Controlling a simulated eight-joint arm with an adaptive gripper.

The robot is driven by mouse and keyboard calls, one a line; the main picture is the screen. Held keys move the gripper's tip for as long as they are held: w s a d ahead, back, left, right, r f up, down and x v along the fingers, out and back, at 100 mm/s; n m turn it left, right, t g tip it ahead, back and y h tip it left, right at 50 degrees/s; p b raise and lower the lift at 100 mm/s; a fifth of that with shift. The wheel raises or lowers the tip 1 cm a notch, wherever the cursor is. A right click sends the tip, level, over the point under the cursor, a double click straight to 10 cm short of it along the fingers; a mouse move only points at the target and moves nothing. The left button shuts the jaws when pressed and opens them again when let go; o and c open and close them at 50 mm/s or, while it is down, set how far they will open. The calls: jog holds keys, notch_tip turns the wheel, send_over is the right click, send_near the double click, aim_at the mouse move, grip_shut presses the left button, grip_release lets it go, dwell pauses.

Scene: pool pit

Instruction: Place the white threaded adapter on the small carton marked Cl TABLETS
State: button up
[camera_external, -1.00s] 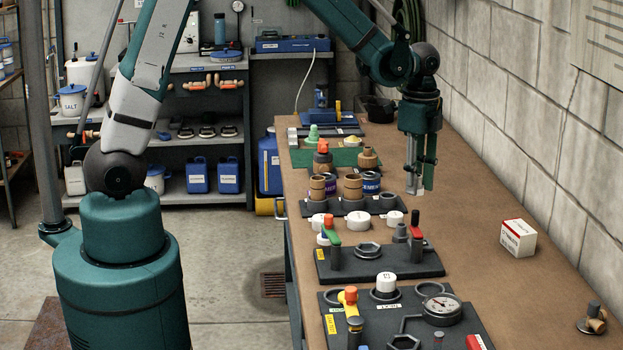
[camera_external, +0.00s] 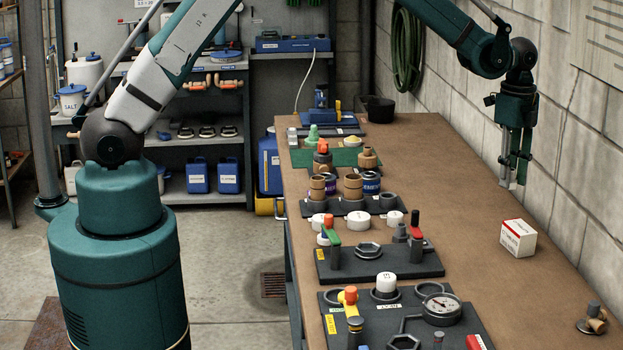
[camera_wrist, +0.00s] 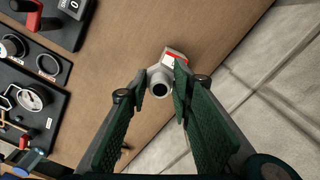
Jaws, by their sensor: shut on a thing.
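My gripper (camera_external: 514,172) hangs above the right side of the bench, near the block wall, pointing down. In the wrist view its fingers (camera_wrist: 161,92) are shut on the white threaded adapter (camera_wrist: 159,80), a pale round piece with a dark open bore. In the external view the adapter is mostly hidden by the fingers. The small white carton with red edges (camera_external: 518,238) stands on the bench below my gripper, apart from it. In the wrist view the carton (camera_wrist: 176,54) shows just beyond the adapter, partly covered by it and a finger. Its print is too small to read.
Dark fitting boards (camera_external: 383,262) with valves, caps and a gauge (camera_external: 442,308) line the bench's left side. A brass fitting (camera_external: 594,320) lies at the front right. The block wall (camera_external: 590,150) runs close along the right. Bare bench surrounds the carton.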

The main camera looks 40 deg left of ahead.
send_over(520, 227)
jog(key=shift+w+r+m+p, duration=0.1)
jog(key=shift+w+m+p, duration=0.05)
jog(key=shift+m+p, duration=0.2)
jog(key=shift+f+p, duration=0.45)
jog(key=shift+f, duration=2.7)
jog(key=shift+f, duration=1.85)
jog(key=shift+f, duration=0.1)
jog(key=o, duration=0.8)
jog(key=shift+o, duration=0.4)
